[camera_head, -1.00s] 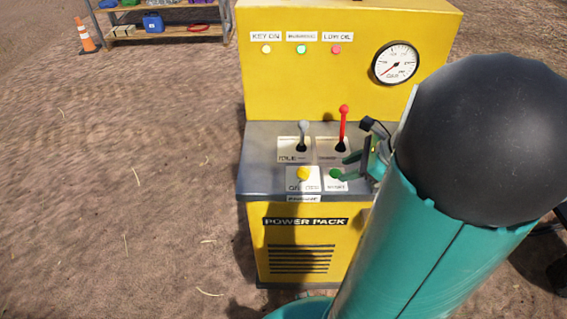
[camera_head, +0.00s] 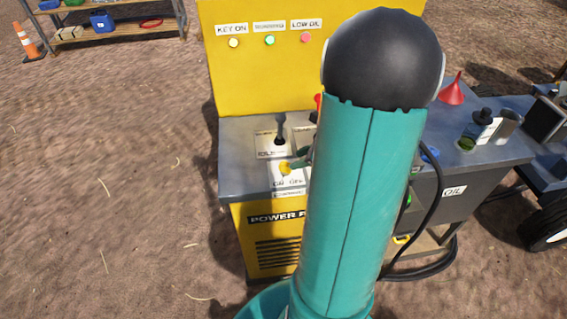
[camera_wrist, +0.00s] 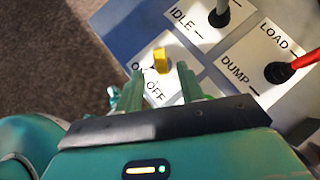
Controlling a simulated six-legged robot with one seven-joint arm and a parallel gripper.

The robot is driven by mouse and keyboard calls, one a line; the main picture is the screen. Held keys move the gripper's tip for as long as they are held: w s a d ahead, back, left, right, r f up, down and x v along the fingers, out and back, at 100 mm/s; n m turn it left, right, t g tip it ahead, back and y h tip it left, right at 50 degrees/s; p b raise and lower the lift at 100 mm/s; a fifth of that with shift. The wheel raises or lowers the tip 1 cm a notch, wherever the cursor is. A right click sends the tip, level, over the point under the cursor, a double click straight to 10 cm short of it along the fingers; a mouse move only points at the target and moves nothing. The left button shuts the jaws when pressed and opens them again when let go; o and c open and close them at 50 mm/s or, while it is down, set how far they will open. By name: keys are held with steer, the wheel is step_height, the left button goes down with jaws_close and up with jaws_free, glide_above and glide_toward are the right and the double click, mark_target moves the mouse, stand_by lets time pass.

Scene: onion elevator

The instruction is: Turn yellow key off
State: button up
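The yellow key (camera_head: 285,168) sits on a white ON/OFF plate at the front of the yellow power pack's grey panel (camera_head: 240,150). In the wrist view the yellow key (camera_wrist: 161,60) stands just ahead of my gripper (camera_wrist: 158,82), roughly in line with the gap between its two green fingers. The fingers are apart, with nothing seen between them. I cannot tell whether a finger touches the key. Part of the ON lettering is hidden by the left finger; OFF is readable. In the head view my arm hides most of the gripper. The KEY ON lamp (camera_head: 234,43) looks pale yellow and bright.
The idle lever (camera_wrist: 219,15) and red load/dump lever (camera_wrist: 305,60) stand close beyond the key. Right of the power pack is a grey bench with a red funnel (camera_head: 452,90) and hoses. A shelf (camera_head: 110,30) and cone (camera_head: 28,40) stand back left. Dirt at left is open.

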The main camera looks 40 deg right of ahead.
mark_target(286, 164)
steer(key=x, duration=0.6)
steer(key=shift+w+a+f, duration=0.1)
steer(key=shift+w+f, duration=0.1)
jaws_close()
